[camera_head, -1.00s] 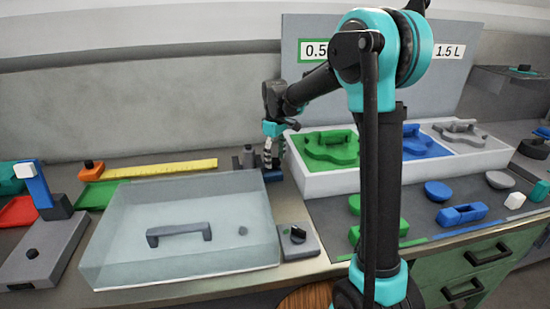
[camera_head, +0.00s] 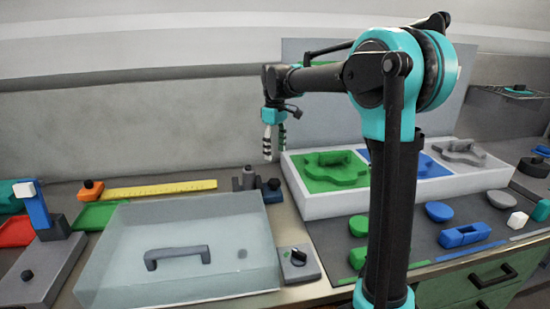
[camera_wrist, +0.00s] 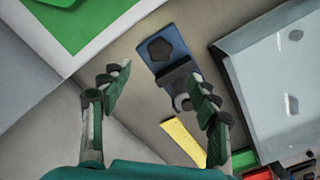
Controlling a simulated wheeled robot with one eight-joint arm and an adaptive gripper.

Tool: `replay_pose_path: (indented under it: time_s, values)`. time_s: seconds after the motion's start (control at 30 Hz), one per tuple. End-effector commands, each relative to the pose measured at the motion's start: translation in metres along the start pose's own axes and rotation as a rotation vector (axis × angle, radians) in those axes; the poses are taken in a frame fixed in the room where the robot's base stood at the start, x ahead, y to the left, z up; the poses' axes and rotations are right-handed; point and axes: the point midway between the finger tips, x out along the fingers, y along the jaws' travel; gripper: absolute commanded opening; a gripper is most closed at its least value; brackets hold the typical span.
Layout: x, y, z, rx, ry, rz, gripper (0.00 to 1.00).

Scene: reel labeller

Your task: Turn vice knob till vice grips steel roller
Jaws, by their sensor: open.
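The vice (camera_head: 272,196) is a small blue and dark grey block near the back wall. Its dark lobed knob (camera_wrist: 160,48) sits on the blue end in the wrist view. A grey steel roller (camera_head: 247,179) stands upright at its left; it also shows in the wrist view (camera_wrist: 187,99), partly hidden by a finger. I cannot tell whether the jaws touch the roller. My gripper (camera_head: 268,156) is open and empty, pointing down above the vice and apart from it. In the wrist view my fingers (camera_wrist: 157,76) spread either side of the vice.
A clear box with a handle (camera_head: 180,255) stands in front of the vice. A white tray (camera_head: 310,208) with green, blue and grey sections lies to the right. A yellow strip (camera_head: 160,190) lies to the left. The grey wall is close behind.

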Motion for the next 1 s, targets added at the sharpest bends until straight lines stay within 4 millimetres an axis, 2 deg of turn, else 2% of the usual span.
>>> replay_pose_path:
  time_s: [0.33, 0.53, 0.63, 0.77, 1.0]
  values:
    - [-0.004, 0.0, 0.0, -0.008, 0.0, 0.0, 0.62]
    - [-0.044, 0.002, -0.002, -0.158, 0.0, -0.001, 0.62]
    - [-0.053, 0.002, -0.002, -0.205, 0.0, -0.001, 0.62]
    - [-0.043, 0.002, -0.002, -0.212, 0.0, -0.001, 0.62]
    - [-0.001, 0.002, -0.002, -0.211, 0.0, -0.001, 0.62]
